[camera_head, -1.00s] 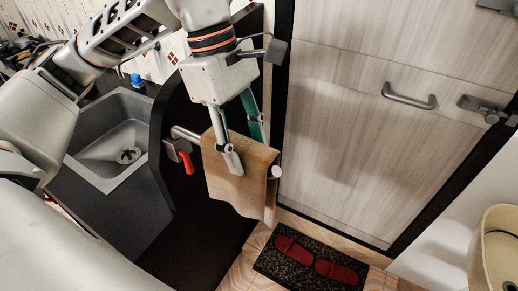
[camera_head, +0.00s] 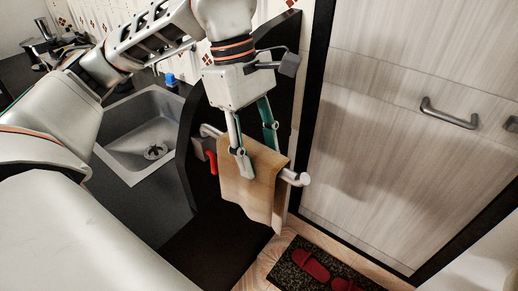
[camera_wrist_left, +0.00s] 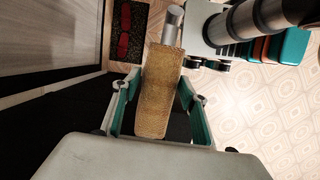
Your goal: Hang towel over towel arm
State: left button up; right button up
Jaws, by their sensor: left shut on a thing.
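The tan towel (camera_head: 262,188) hangs over the towel arm, with a long flap down the near side. The towel arm (camera_head: 297,178) is a metal bar on the dark panel; its tip sticks out past the towel's right edge. A short piece of bar shows between its mount and the towel. My left gripper (camera_head: 257,146) is shut on the towel from above, one finger on each side. In the left wrist view the towel (camera_wrist_left: 158,92) lies between the fingers, and the bar tip (camera_wrist_left: 173,17) shows beyond it. The towel's far side is mostly hidden. My right gripper is out of view.
A grey sink (camera_head: 140,135) is set in the dark counter at left. A red handle (camera_head: 211,162) hangs by the bar's mount. A pale door with a metal handle (camera_head: 450,114) stands at right. Red slippers (camera_head: 311,265) lie on a dark mat below.

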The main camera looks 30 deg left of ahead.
pick_arm(q)
jog(key=o, duration=1.6)
jog(key=v, duration=1.2)
